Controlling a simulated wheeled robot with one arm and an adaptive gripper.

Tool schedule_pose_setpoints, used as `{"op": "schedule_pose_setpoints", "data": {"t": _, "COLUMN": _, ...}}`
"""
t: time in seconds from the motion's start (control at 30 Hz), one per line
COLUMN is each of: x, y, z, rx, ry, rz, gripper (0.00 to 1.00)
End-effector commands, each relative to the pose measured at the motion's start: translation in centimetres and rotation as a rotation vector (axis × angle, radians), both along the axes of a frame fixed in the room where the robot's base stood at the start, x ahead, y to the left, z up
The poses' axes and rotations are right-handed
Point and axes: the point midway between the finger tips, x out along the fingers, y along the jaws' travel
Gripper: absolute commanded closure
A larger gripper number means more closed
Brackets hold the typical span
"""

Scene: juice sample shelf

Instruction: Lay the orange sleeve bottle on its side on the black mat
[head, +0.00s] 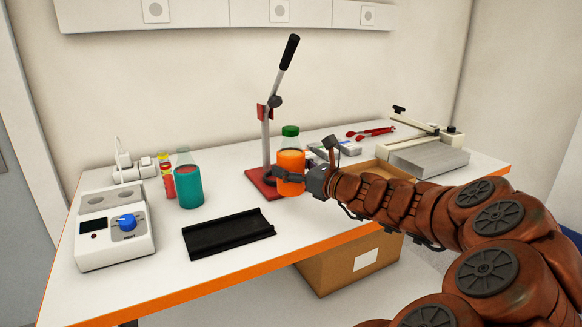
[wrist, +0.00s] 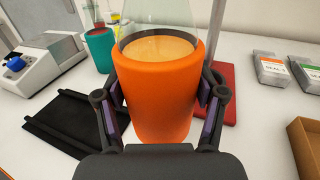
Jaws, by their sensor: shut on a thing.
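The orange sleeve bottle (head: 290,172) has a green cap and a clear upper part. It stands upright between the fingers of my gripper (head: 284,176), in front of the red-based press. In the wrist view the orange sleeve (wrist: 158,90) fills the middle, with a finger pressed on each side. I cannot tell whether its base touches the table. The black mat (head: 228,232) lies empty on the table, left of and nearer than the bottle. The mat also shows at the left of the wrist view (wrist: 65,122).
A teal sleeve bottle (head: 188,186) and a small red bottle (head: 167,180) stand behind the mat. A white device with a blue knob (head: 115,228) is at left. The lever press (head: 266,140) stands behind the bottle. A cardboard tray (head: 378,172) is at right.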

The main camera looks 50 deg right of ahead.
Motion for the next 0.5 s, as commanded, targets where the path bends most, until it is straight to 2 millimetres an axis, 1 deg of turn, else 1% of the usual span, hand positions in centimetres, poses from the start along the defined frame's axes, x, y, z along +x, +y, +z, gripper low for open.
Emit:
{"op": "schedule_pose_setpoints", "data": {"t": 0.17, "x": -0.6, "y": -0.1, "z": 0.1, "rx": -0.001, "ry": 0.000, "rz": -0.001, "gripper": 0.95}}
{"op": "schedule_pose_setpoints", "data": {"t": 0.5, "x": -2.7, "y": -0.1, "z": 0.1, "rx": 0.000, "ry": -0.001, "rz": -0.001, "gripper": 0.95}}
